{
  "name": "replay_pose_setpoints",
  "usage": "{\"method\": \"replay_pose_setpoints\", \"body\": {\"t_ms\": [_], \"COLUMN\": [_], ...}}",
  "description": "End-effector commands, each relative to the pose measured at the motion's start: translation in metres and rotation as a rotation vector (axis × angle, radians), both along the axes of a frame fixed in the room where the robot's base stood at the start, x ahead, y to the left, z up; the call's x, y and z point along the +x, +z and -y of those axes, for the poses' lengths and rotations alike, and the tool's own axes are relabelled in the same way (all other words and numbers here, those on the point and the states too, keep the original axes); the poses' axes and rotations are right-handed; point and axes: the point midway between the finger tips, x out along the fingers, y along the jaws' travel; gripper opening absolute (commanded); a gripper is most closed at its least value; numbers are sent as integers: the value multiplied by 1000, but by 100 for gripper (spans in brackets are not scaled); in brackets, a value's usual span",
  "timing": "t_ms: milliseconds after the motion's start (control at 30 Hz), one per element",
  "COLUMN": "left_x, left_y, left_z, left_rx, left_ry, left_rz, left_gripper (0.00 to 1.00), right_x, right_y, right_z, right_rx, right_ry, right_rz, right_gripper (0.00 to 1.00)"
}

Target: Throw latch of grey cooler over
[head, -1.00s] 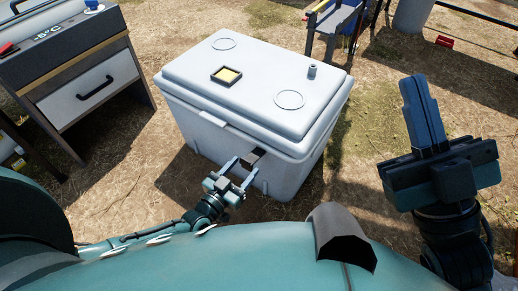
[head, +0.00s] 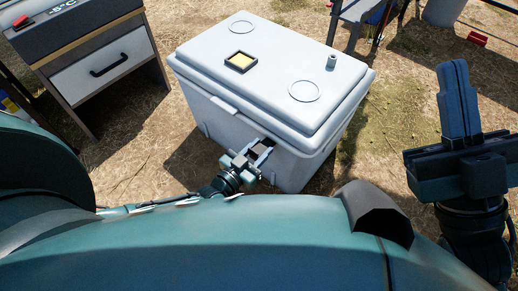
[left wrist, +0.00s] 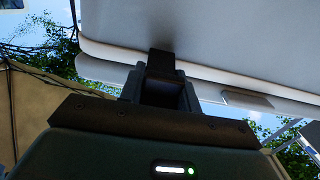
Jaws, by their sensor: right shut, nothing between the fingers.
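The grey cooler (head: 270,75) stands on the ground in the middle of the head view, its lid down. Its dark latch (head: 264,147) is on the front side, just under the lid rim. My left gripper (head: 257,157) is at the latch, with its fingers drawn in close around it. The left wrist view shows the dark latch (left wrist: 164,64) between the fingers, below the lid edge. The fingers partly hide the latch. My right gripper (head: 458,100) is shut and empty, raised at the right, well apart from the cooler.
A dark cabinet with a white drawer (head: 104,65) stands to the left of the cooler. A folding chair (head: 360,15) is behind it. A small red object (head: 477,39) lies on the ground at the far right. Dry ground is free right of the cooler.

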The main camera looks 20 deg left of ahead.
Motion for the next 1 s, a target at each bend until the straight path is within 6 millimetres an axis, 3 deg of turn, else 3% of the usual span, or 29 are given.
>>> {"method": "replay_pose_setpoints", "body": {"t_ms": [367, 700, 1000], "left_x": [0, 0, 2], "left_y": [0, 4, 17], "left_z": [0, 0, 1], "left_rx": [0, 6, 43], "left_ry": [0, 1, 2], "left_rz": [0, -17, -129], "left_gripper": [0, 0, 0], "right_x": [0, 2, 5], "right_y": [0, 6, -47], "right_z": [0, -1, -6], "right_rx": [-1, 0, 44], "right_ry": [1, 2, -4], "right_rz": [0, -21, -458], "right_gripper": [0, 0, 0]}}
